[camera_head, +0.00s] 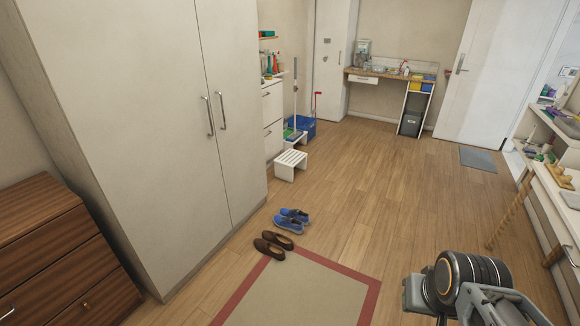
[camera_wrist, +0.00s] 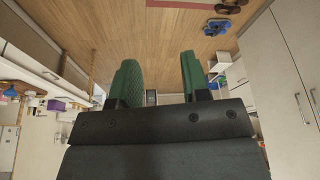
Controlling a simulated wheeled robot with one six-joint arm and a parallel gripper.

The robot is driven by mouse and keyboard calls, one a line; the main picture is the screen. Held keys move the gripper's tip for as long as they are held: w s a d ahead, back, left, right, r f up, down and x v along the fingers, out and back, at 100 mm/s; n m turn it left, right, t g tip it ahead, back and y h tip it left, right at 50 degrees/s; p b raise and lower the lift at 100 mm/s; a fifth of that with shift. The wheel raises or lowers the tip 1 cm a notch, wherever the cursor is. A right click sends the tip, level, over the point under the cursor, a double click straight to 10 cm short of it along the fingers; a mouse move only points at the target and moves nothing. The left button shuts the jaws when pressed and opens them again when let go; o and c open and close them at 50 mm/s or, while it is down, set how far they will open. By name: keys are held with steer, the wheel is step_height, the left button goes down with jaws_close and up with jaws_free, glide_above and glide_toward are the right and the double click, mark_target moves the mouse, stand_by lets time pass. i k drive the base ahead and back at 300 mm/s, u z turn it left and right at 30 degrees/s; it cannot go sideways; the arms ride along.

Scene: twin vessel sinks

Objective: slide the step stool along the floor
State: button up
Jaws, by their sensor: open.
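The white step stool (camera_head: 290,164) stands on the wood floor in the head view, beside the white drawer unit at the left and beyond the shoes. It also shows small in the wrist view (camera_wrist: 219,63), which looks upside down, right of my fingers. My gripper (camera_wrist: 160,80) is open and empty, with two green fingers well apart. It is far from the stool and touches nothing. In the head view only part of my arm shows at the lower right, and the fingertips cannot be made out.
Blue shoes (camera_head: 290,221) and brown shoes (camera_head: 273,244) lie near the rug (camera_head: 300,295). A blue bin (camera_head: 301,127) with a mop stands behind the stool. The tall cabinet (camera_head: 150,100) borders the left. The middle floor is clear. A sink counter (camera_head: 555,200) is at right.

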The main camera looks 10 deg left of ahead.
mark_target(285, 164)
steer(key=u, duration=0.05)
steer(key=i, duration=6.65)
steer(key=u, duration=3.75)
steer(key=i, duration=0.45)
steer(key=u, duration=0.05)
